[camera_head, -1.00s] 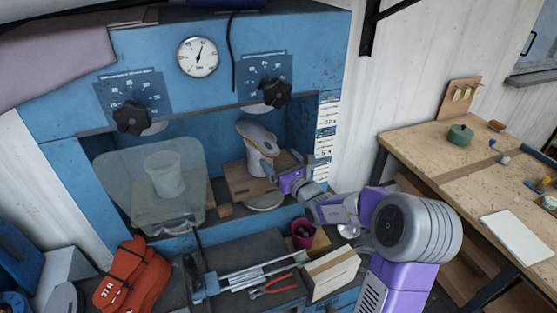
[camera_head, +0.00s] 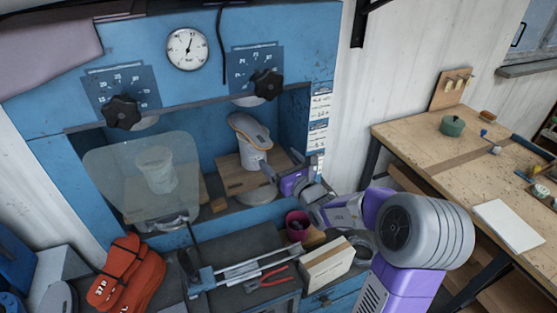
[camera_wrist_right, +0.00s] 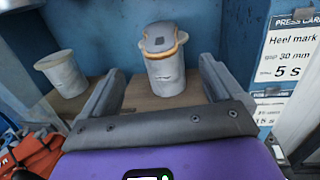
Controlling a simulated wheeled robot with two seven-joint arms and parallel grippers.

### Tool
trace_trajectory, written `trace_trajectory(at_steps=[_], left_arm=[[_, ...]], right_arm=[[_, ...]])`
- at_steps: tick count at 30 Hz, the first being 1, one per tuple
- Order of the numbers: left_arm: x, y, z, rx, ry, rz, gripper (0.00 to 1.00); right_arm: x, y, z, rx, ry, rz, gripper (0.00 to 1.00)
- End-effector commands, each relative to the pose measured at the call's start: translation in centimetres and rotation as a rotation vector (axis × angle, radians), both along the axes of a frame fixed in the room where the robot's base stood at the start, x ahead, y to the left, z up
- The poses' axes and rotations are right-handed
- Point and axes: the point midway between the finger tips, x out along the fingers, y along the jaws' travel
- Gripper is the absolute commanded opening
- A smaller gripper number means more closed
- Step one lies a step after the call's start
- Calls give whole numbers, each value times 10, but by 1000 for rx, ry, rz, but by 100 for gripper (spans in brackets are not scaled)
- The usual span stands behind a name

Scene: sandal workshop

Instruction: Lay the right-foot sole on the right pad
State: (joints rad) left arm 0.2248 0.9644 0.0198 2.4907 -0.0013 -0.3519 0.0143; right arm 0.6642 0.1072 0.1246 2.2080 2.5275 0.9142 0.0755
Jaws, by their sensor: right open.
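The right-foot sole (camera_head: 250,131), grey with a tan rim, lies on top of the white right pad (camera_head: 253,158) inside the blue press. In the right wrist view the sole (camera_wrist_right: 160,38) caps the pad (camera_wrist_right: 166,76). My right gripper (camera_head: 281,170) is open and empty, on the near right side of the pad. In the wrist view its fingers (camera_wrist_right: 161,68) are spread to either side, apart from the sole. The left pad (camera_wrist_right: 61,74) is bare; in the head view it stands behind a translucent guard. My left gripper is out of view.
The press's right wall with cards (camera_head: 318,125) is close beside my right gripper. Below stand a magenta cup (camera_head: 297,224), a cardboard box (camera_head: 327,265) and red-handled pliers (camera_head: 266,279). A wooden bench (camera_head: 425,145) stands at right.

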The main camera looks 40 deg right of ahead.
Motion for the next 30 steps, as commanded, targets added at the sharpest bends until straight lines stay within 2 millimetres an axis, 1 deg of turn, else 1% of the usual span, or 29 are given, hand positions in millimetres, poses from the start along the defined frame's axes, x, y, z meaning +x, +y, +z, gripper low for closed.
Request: trace_trajectory(at_steps=[6, 14, 15, 16, 23, 26, 30], left_arm=[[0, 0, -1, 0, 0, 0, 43], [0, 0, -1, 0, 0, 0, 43], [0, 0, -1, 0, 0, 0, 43], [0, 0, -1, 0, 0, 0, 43], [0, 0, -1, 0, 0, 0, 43], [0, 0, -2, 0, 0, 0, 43], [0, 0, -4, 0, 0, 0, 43]], right_arm=[[-7, 1, 0, 0, 0, 0, 94], [-8, 1, 0, 0, 0, 0, 94], [-8, 1, 0, 0, 0, 0, 95], [-8, 1, 0, 0, 1, 0, 100], [-9, 1, -1, 1, 3, 0, 100], [-16, 1, -1, 0, 3, -1, 100], [-37, 3, -2, 0, 2, -2, 100]])
